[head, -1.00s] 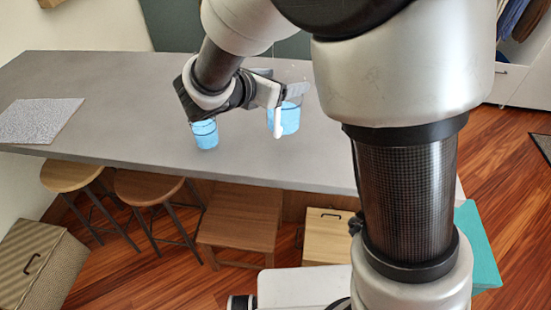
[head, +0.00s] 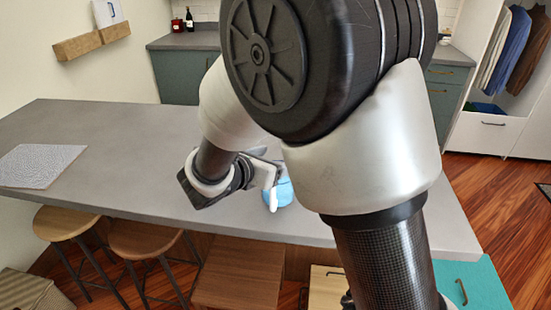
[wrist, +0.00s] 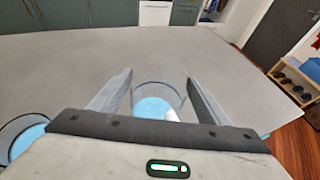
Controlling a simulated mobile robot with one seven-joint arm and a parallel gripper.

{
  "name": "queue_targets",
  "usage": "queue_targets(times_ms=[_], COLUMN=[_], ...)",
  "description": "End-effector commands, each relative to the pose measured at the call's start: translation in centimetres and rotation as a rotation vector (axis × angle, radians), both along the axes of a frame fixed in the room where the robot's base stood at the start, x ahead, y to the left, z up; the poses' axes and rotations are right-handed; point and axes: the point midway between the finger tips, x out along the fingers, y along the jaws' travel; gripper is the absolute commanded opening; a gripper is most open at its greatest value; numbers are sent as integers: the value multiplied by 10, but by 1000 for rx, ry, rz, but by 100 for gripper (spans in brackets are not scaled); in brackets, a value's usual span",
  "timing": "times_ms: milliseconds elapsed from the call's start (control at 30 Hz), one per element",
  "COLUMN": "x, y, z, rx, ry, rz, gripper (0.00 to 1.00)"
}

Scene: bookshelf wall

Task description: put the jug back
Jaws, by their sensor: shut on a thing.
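The jug, a clear vessel with blue contents (head: 284,190), is between the fingers of my gripper (head: 266,180) over the grey counter. In the wrist view the jug (wrist: 155,106) stands upright between both fingers, and my gripper (wrist: 157,95) is shut on it. I cannot tell whether its base touches the counter. A second clear vessel with blue contents (wrist: 22,138) is at the left edge of the wrist view, beside the gripper and partly cut off. In the head view now it is hidden behind my arm.
The grey counter (head: 110,150) is mostly clear, with a textured grey mat (head: 40,165) at its left end. Stools (head: 65,222) and a wooden chair (head: 238,275) stand along its front. A teal cabinet (head: 470,285) is at the right.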

Motion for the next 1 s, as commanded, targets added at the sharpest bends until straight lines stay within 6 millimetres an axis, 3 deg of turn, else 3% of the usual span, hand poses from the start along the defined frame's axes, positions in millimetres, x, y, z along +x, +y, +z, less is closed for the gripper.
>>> queue_targets(times_ms=[367, 400, 500, 867, 1000], x=[1, 0, 0, 0, -13], y=[0, 0, 0, 0, 10], z=[-4, -6, -5, 1, 6], rx=[0, 1, 1, 1, 2], ry=[-5, -2, -2, -2, -1], rz=[-1, -1, -1, -1, 2], gripper=[8, 72, 89, 89, 89])
